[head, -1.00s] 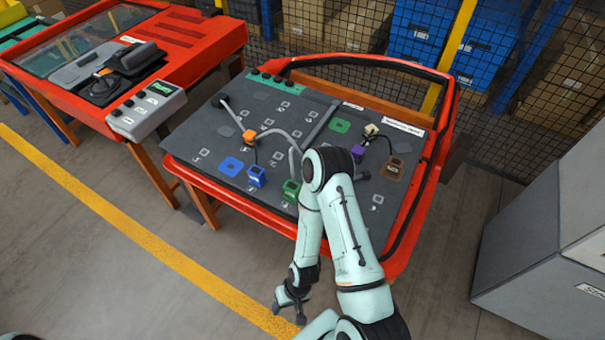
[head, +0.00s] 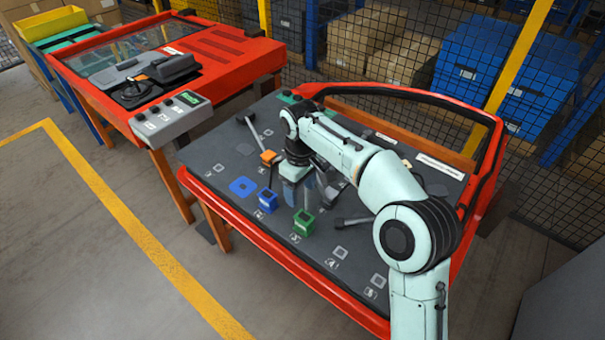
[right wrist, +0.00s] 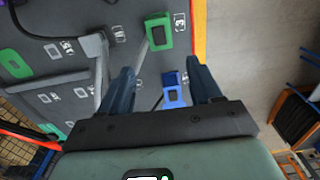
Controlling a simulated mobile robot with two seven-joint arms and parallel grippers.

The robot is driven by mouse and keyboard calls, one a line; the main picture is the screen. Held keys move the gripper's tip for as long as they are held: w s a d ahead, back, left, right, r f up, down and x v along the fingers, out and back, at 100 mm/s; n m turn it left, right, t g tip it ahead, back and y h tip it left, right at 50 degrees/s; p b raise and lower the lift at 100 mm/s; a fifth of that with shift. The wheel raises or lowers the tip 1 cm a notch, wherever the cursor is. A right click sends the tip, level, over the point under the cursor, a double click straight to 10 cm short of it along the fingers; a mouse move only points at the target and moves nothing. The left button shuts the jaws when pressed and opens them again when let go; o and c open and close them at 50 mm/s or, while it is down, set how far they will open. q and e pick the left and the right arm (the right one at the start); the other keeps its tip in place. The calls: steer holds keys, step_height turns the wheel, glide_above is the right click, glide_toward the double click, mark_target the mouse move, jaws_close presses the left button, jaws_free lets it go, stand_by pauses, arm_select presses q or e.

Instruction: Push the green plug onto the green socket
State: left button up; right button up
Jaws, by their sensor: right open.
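A green block (head: 304,222) with a dark recess on top stands on the dark board near its front edge; it looks like the green socket. It also shows in the right wrist view (right wrist: 158,32), ahead of the fingertips. A flat green patch (right wrist: 14,63) lies on the board at the left of that view. I cannot tell for sure which green piece is the plug. My right gripper (head: 297,192) points down over the board, behind the green block. In the right wrist view it (right wrist: 160,66) is open with nothing gripped. My left gripper is out of view.
A blue block (head: 268,198) stands left of the green block and shows between my fingers in the wrist view. An orange piece (head: 268,156) and a flat blue patch (head: 243,186) are farther left. A red frame (head: 255,240) edges the board. My right arm hides much of its right side.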

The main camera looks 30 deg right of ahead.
mark_target(302, 215)
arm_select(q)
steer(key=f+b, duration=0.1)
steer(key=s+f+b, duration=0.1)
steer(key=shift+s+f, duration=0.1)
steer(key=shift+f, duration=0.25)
arm_select(e)
steer(key=f, duration=1.2)
steer(key=shift+s+f, duration=0.15)
steer(key=shift+s, duration=0.2)
jaws_close()
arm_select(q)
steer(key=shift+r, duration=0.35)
arm_select(e)
steer(key=shift+r, duration=0.45)
